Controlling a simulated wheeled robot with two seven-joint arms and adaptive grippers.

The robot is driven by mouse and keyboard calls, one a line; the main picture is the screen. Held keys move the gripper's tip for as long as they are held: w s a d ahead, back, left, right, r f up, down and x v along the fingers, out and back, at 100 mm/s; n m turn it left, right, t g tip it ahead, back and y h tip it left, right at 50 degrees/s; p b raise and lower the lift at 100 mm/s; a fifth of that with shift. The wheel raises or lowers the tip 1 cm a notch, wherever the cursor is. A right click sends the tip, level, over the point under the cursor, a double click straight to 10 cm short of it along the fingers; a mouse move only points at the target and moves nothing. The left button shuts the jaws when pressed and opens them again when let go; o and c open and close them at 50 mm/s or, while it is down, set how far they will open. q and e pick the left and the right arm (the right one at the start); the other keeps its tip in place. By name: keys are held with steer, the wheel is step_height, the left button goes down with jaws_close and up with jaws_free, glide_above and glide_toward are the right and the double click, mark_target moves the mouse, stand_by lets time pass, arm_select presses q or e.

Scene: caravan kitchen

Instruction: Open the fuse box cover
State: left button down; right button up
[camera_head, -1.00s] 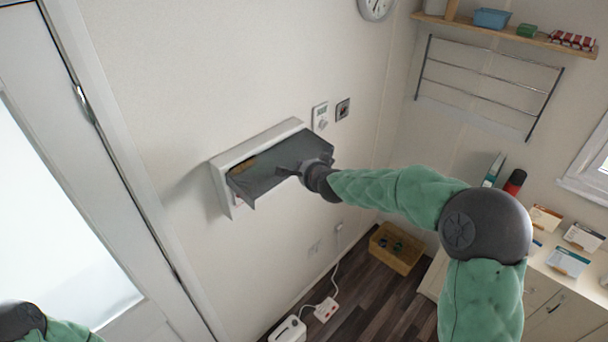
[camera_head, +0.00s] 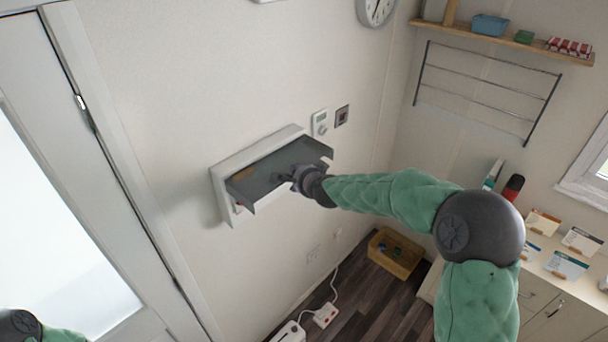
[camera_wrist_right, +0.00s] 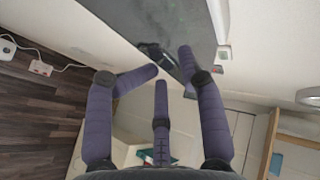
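The white fuse box (camera_head: 222,190) is on the wall left of centre in the head view. Its dark grey cover (camera_head: 262,176) stands out from the box, tilted, with a gap along its lower left side. The interior is mostly hidden behind the cover. The cover also shows as a dark panel (camera_wrist_right: 130,20) at the top of the right wrist view. My right gripper (camera_head: 288,176) is at the cover's outer lower edge. In the right wrist view its fingers (camera_wrist_right: 168,62) are apart, with nothing clearly between them; contact with the cover is unclear. My left gripper is out of view.
A white thermostat (camera_head: 320,123) and a small switch plate (camera_head: 342,115) are on the wall right of the box. A door (camera_head: 60,150) is at the left. A counter (camera_head: 545,262) stands at the right.

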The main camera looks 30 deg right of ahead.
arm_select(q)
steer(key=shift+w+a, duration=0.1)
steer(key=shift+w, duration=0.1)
arm_select(e)
steer(key=shift+w+d, duration=0.1)
steer(key=shift+w, duration=0.15)
steer(key=shift+r, duration=0.1)
steer(key=v, duration=1.2)
